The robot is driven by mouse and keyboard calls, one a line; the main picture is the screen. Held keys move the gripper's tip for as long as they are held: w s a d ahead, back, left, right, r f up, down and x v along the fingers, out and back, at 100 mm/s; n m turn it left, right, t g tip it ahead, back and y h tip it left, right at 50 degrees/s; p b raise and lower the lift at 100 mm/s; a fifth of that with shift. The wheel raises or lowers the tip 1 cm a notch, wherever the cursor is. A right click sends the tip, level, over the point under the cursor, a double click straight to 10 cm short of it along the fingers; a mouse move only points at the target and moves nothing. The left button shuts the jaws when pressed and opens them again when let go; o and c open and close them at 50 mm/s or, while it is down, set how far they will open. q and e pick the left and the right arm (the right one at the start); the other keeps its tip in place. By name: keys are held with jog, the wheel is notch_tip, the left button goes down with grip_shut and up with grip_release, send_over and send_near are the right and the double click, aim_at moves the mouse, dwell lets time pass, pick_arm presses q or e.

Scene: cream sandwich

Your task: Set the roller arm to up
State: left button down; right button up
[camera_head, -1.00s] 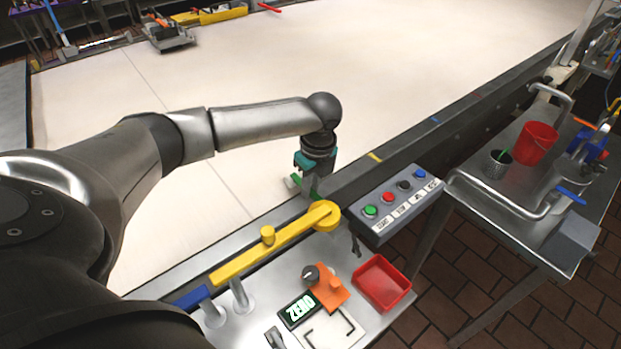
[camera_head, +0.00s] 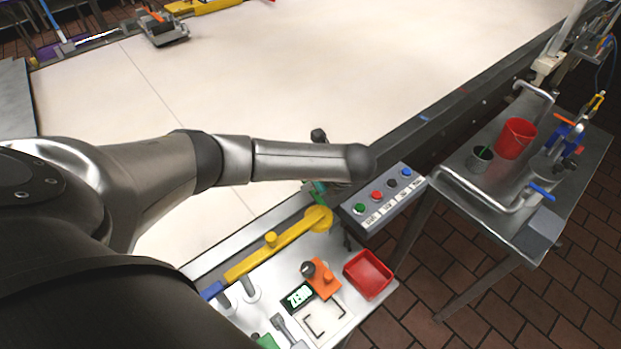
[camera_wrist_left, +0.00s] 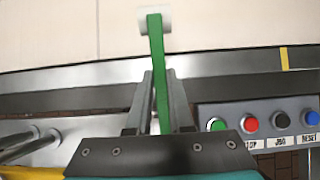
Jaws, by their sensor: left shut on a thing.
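The green bar with a pale roller at its end, which looks like the roller arm (camera_wrist_left: 158,65), stands up in the middle of the left wrist view. My left gripper (camera_wrist_left: 161,92) is shut on this green bar, with one dark finger on each side. The pale roller end shows beyond the fingertips against the cream belt. In the head view only a small green piece of the roller arm (camera_head: 319,187) shows beneath my left wrist, which hides the rest of it and the fingers. My right gripper is not in view.
A control box (camera_head: 383,200) with coloured buttons sits just right of the gripper. A yellow lever (camera_head: 262,255) lies along the conveyor edge. A red tray (camera_head: 368,274) and an orange block (camera_head: 323,279) lie on the near plate. A side table (camera_head: 463,158) carries a red bucket (camera_head: 515,138).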

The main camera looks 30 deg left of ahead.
pick_arm(q)
jog(key=shift+r, duration=0.1)
dwell(0.4)
jog(key=c, duration=0.8)
grip_release()
jog(key=shift+d, duration=0.1)
jog(key=p+v, duration=0.3)
jog(key=v, duration=1.2)
jog(key=shift+s+d, duration=0.15)
